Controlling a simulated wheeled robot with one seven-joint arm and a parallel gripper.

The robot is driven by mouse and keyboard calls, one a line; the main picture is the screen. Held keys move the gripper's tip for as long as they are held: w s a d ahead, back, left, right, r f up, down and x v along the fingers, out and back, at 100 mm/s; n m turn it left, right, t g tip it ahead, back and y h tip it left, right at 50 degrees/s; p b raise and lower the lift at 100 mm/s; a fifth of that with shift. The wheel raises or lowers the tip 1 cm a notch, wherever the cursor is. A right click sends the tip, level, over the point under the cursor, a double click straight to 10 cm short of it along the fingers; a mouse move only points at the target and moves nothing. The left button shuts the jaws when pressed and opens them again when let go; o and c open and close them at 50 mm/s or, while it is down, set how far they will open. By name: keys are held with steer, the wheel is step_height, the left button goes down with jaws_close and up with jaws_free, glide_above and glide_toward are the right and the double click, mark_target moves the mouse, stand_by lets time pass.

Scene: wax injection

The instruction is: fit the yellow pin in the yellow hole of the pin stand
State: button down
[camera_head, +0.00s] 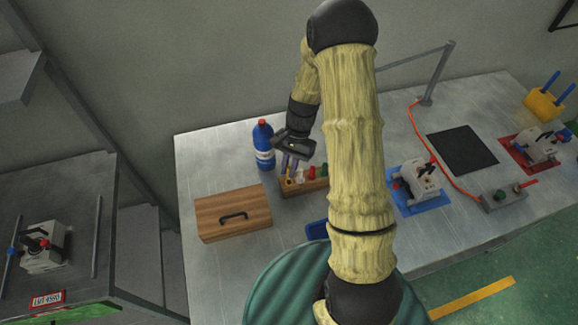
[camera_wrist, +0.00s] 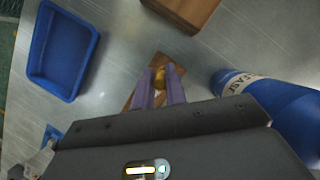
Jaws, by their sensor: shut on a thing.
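My gripper (camera_head: 290,163) is over the left end of the wooden pin stand (camera_head: 304,186), pointing down. In the wrist view its purple fingers (camera_wrist: 172,90) are shut on the yellow pin (camera_wrist: 171,76), which shows as a rounded yellow piece between the tips. The pin stand (camera_wrist: 155,62) lies beneath the fingers in that view, partly hidden by them. In the head view, red and green pieces stand on its right part. The yellow hole is hidden, and I cannot tell whether the pin touches the stand.
A blue bottle (camera_head: 263,146) stands close to my gripper; it is at the right of the wrist view (camera_wrist: 278,108). A blue tray (camera_wrist: 64,50) lies beside the stand. Bare metal tabletop shows between them.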

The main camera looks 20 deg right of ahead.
steer(key=shift+f+b, duration=0.75)
steer(key=shift+f, duration=0.75)
steer(key=c, duration=1.3)
jaws_free()
steer(key=shift+c, duration=0.2)
steer(key=shift+r, duration=0.1)
steer(key=b+v, duration=0.2)
steer(key=v, duration=1.5)
steer(key=shift+r, duration=0.1)
steer(key=s+a+n+t+h, duration=0.1)
steer(key=s+a+n+t, duration=0.1)
steer(key=s, duration=0.6)
steer(key=s+a+n+t+h, duration=0.2)
steer(key=s+n+t, duration=0.1)
steer(key=s+n, duration=0.4)
steer(key=shift+s+a+f+t, duration=0.3)
steer(key=shift+s+t, duration=0.1)
steer(key=shift+s, duration=0.05)
